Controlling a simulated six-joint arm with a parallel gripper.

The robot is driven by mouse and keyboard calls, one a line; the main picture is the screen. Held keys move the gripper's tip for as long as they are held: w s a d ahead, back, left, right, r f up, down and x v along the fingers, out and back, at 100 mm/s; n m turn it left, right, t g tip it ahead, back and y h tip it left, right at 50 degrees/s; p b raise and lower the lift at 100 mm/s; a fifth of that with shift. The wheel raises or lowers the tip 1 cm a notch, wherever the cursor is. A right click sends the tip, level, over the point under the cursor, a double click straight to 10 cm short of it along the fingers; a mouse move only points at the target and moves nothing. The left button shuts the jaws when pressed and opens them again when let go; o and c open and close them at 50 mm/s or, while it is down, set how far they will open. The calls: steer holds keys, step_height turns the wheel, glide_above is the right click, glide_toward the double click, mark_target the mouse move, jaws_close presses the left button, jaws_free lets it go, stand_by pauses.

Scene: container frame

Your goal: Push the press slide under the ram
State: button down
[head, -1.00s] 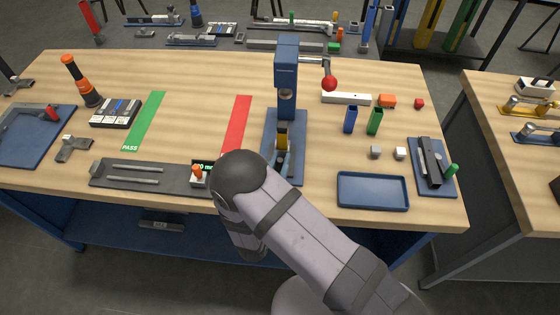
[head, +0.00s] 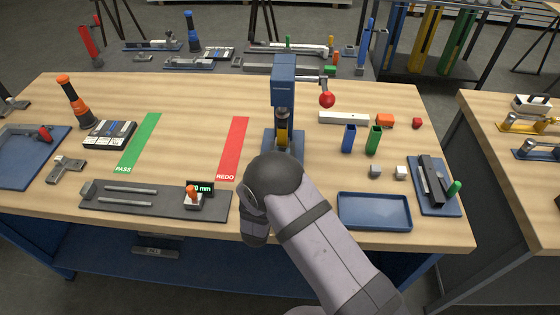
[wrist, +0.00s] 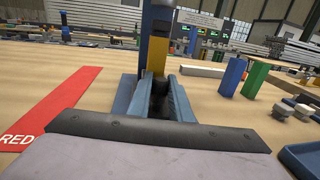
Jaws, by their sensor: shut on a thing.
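The blue press (head: 284,82) stands at the middle of the bench. Its ram (head: 282,114) hangs above the yellow part of the press slide (head: 283,135), which appears below it; exact alignment cannot be told. The yellow part also shows in the wrist view (wrist: 157,57), straight ahead between blue-grey guide rails (wrist: 180,101). My gripper (wrist: 158,101) is low between the rails, in front of the yellow part. It is shut on the slide; the dark front end and fingertips are hard to tell apart. My arm hides the gripper and slide front in the head view.
A red REDO strip (head: 232,149) lies left of the press, with a grey gauge plate (head: 150,200) nearer the front. A blue tray (head: 374,211) lies at the front right.

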steer(key=shift+w+r, duration=0.1)
steer(key=c, duration=1.8)
jaws_free()
steer(key=shift+c, duration=0.2)
steer(key=shift+o, duration=1.1)
steer(key=shift+w, duration=0.15)
steer(key=s, duration=0.2)
steer(key=s+b, duration=0.1)
steer(key=s, duration=0.1)
steer(key=s+a+b, duration=0.1)
steer(key=s, duration=0.1)
steer(key=shift+s, duration=0.15)
steer(key=shift+s+a+b, duration=0.1)
steer(key=shift+s+b, duration=0.25)
steer(key=shift+s, duration=0.2)
